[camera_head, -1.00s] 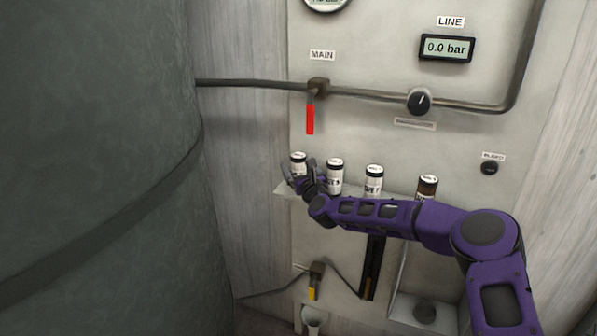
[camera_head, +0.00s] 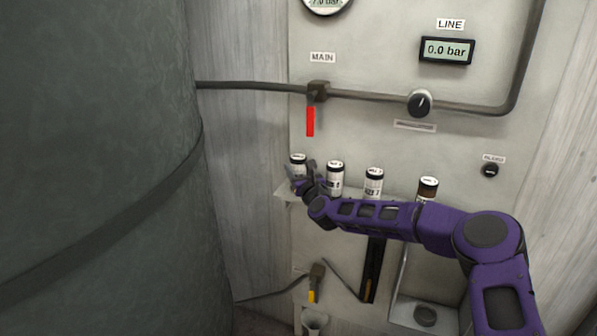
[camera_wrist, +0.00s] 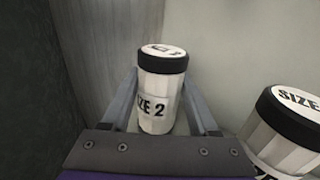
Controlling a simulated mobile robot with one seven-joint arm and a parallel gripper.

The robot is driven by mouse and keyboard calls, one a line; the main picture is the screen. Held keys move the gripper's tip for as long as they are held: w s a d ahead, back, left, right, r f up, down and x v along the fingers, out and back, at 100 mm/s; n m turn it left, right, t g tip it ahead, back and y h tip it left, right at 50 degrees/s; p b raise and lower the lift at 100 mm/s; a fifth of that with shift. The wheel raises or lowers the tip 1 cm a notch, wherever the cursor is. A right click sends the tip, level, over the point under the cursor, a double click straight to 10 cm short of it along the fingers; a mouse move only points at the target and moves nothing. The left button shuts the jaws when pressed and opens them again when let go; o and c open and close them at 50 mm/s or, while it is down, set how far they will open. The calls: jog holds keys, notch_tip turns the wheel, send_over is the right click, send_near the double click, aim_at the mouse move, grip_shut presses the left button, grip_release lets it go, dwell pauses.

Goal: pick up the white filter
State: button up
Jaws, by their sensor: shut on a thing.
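In the head view my gripper (camera_head: 304,180) is at the left end of the shelf, with its fingers around the leftmost white filter (camera_head: 298,160).
A second white filter (camera_head: 335,178) stands just right of my gripper, and it shows close by in the wrist view (camera_wrist: 285,130). A red-handled valve (camera_head: 310,120) hangs above; a dark tank (camera_head: 100,150) is left.

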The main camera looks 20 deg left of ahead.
aim_at(297, 157)
jog(key=r, duration=0.7)
jog(key=shift+s, duration=0.35)
grip_shut()
jog(key=s+b, duration=0.2)
jog(key=s, duration=1.7)
notch_tip(297, 157, up, 4)
jog(key=shift+r+p, duration=0.1)
jog(key=shift+p, duration=1.15)
jog(key=shift+d, duration=0.1)
